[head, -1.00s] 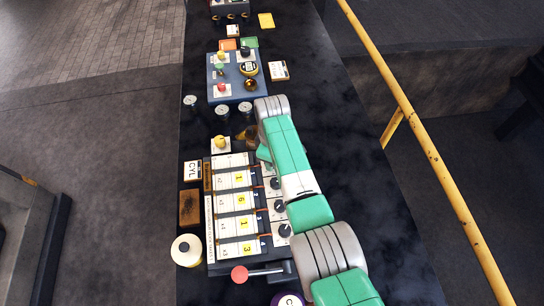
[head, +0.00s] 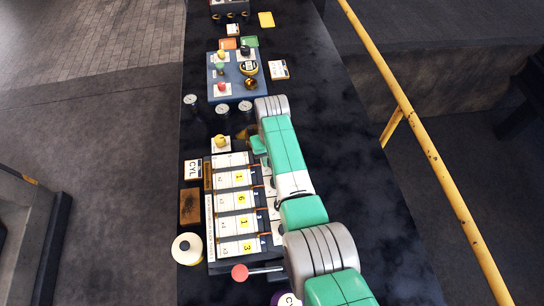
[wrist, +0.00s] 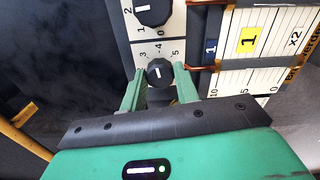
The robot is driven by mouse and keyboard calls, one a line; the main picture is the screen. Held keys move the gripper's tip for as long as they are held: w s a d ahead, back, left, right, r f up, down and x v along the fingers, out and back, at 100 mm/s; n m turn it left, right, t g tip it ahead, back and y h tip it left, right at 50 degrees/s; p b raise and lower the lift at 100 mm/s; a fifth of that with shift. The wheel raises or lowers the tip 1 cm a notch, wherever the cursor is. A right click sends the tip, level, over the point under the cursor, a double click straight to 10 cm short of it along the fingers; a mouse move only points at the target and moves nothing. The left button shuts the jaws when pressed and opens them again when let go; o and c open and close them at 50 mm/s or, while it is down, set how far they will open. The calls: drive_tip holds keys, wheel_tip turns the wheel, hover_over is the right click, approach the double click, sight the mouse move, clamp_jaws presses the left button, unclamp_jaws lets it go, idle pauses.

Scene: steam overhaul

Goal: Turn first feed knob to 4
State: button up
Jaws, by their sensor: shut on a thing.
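In the wrist view, my gripper (wrist: 160,73) has its two green fingers on either side of a black round knob (wrist: 160,69) and is shut on it. The knob bears a short white mark and sits on a white dial plate with the figures 3, 4 and 5 on its far side; I cannot tell which figure the mark points to. A strip tagged 1 (wrist: 210,47) lies beside it. In the head view, my gripper (head: 259,146) is by the top of the panel (head: 209,235); its fingertips and the knob are hidden.
Another black knob (wrist: 152,12) sits just beyond the held one. A red-ended lever (head: 240,272) is at the panel's front. Gauges (head: 222,112), a yellow button (head: 220,142) and a blue panel (head: 215,75) stand behind. The bench's right side is clear up to a yellow rail (head: 440,170).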

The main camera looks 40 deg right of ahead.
drive_tip(key=shift+r+m, duration=0.1)
drive_tip(key=shift+m, duration=0.9)
drive_tip(key=o, duration=1)
drive_tip(key=shift+c, duration=0.2)
wheel_tip(320, 180, up, 8)
drive_tip(key=shift+f+p, duration=0.1)
drive_tip(key=shift+p, duration=0.6)
